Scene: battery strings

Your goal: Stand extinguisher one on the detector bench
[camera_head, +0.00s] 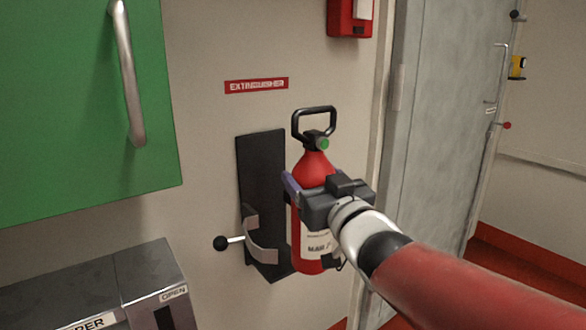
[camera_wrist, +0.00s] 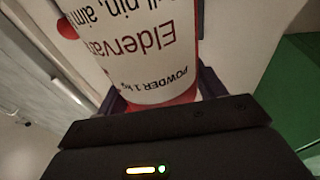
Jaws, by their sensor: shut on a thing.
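A red fire extinguisher (camera_head: 313,172) with a black loop handle, a green dot on its valve and a white label hangs upright in front of the wall, just right of its black wall bracket (camera_head: 262,180). My gripper (camera_head: 305,195) is shut on the extinguisher's body from the right. In the wrist view the extinguisher's white label (camera_wrist: 150,60) fills the space between the jaws, with its print upside down. The bracket's grey strap (camera_head: 262,243) stands open to the left of the extinguisher. I cannot make out the number on the extinguisher. No detector bench can be identified.
A green cabinet (camera_head: 80,110) with a metal handle is at upper left. A metal box (camera_head: 150,275) marked OPEN stands at lower left. A black-knobbed lever (camera_head: 221,243) sticks out by the bracket. A red wall box (camera_head: 350,18) hangs above. A grey door (camera_head: 440,130) is at right.

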